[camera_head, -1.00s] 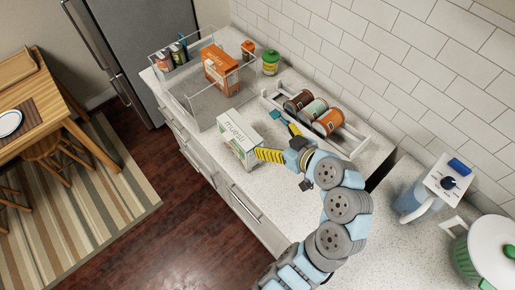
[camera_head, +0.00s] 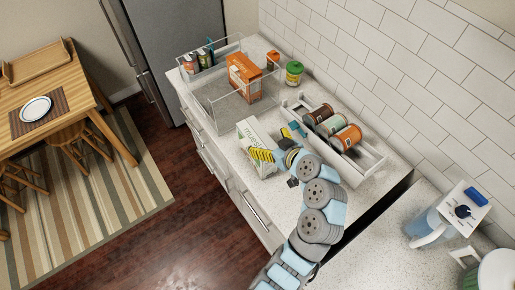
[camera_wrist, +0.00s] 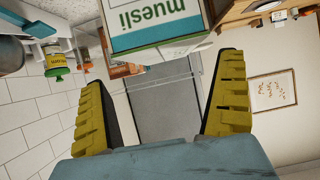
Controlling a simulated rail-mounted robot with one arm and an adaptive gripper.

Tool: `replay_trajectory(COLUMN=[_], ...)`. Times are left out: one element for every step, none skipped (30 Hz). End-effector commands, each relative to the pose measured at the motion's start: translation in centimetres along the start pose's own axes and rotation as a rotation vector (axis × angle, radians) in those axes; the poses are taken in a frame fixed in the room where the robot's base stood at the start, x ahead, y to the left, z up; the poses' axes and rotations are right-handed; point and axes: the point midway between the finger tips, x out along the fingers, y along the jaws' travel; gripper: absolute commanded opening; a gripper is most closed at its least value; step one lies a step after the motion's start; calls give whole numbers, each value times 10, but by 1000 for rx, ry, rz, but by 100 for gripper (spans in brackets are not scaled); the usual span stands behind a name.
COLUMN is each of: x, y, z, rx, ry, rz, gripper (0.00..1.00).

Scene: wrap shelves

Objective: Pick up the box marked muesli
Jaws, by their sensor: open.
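The muesli box (camera_head: 255,132) is white and green and stands on the counter just outside the clear bin's near end. In the wrist view the muesli box (camera_wrist: 158,24) is at the top edge, its printed face partly cut off, and lies above the gap between the fingers. My gripper (camera_head: 262,155) has yellow fingers and overlaps the box's lower front in the head view, hiding part of it. In the wrist view my gripper (camera_wrist: 160,100) is open, with nothing between the fingers. I cannot tell whether a finger touches the box.
A clear bin (camera_head: 222,118) holds an orange box (camera_head: 243,78) and several small items. A green-lidded jar (camera_head: 294,73) stands beside it. The counter's front edge is close left of the box.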

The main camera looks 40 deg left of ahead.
Motion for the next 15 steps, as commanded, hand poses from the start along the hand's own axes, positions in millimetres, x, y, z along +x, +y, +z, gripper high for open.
replay_trajectory(x=[5,6,8,9,10,11,13,14,18,20,24,29,33,37,42], y=[-1,0,0,0,0,0,0,-1,-2,-2,-3,-5,-5,-6,-7], z=[0,0,0,0,0,0,0,0,0,0,0,-1,-1,0,0], rx=[1,1,1,1,1,1,0,0,-1,-1,-1,-2,-1,0,1], ry=[-1,-1,-1,0,0,0,-1,-1,-2,-2,-3,-2,-1,-1,-2], rz=[-2,0,1,2,2,2,2,1,0,-1,-2,-2,-1,-1,-2], gripper=[100,100,100,100,100,100,100,100,100,100,100,100,100,100,100])
